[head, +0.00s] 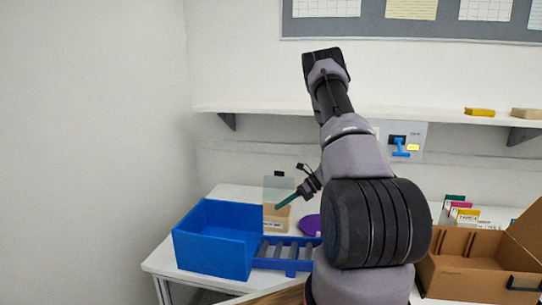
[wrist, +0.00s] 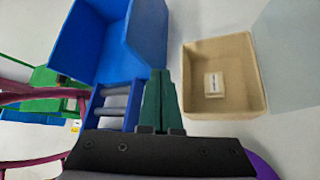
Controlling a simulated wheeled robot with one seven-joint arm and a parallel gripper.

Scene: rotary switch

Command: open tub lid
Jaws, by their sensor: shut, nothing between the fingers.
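The tan tub (head: 277,222) stands on the white table, right of the blue bin. In the wrist view the tub (wrist: 254,103) is open at the top, and a small white piece with dark print (wrist: 214,85) shows inside. Its clear grey lid (head: 278,188) stands up at the tub's back edge in the head view. The lid also shows at the right edge of the wrist view (wrist: 290,55), swung away from the opening. My gripper (head: 279,207) has teal fingers, shut and empty, in front of the tub in the head view. In the wrist view its fingertips (wrist: 160,73) are left of the tub, apart from it.
A blue bin (head: 212,245) and a blue roller rack (head: 290,265) lie left and in front. A purple disc (head: 310,225) is right of the tub. A cardboard box (head: 470,275) stands at right. A shelf (head: 260,108) and a blue-handled switch (head: 399,147) are on the wall.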

